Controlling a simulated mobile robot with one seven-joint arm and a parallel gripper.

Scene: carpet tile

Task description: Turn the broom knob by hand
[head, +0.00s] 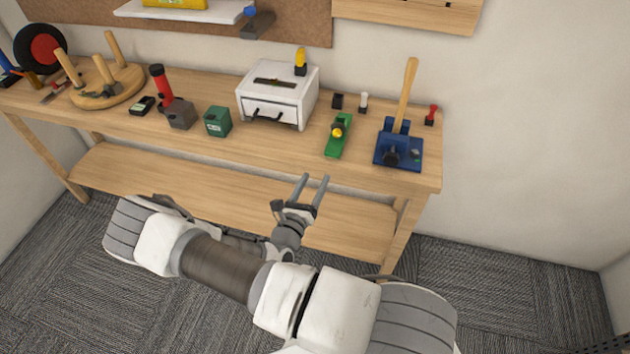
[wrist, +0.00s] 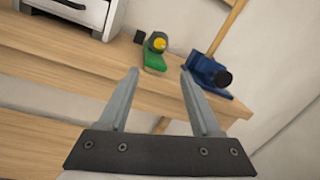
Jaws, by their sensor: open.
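A blue holder (head: 412,160) stands at the right end of the workbench, with a wooden broom-like handle (head: 407,90) leaning up from it. A dark round knob (head: 391,156) sits on its front. In the wrist view the blue holder (wrist: 202,68), handle (wrist: 228,28) and knob (wrist: 224,78) are at the upper right, beyond my right finger. My gripper (head: 315,178) is open and empty, in front of the bench edge, left of the knob and apart from it. In the wrist view both fingers of my gripper (wrist: 160,74) point toward the bench.
A green device with a yellow knob (head: 337,137) stands left of the blue holder. A small red switch (head: 431,115) is behind right. Bare wood (head: 300,152) lies along the front edge.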

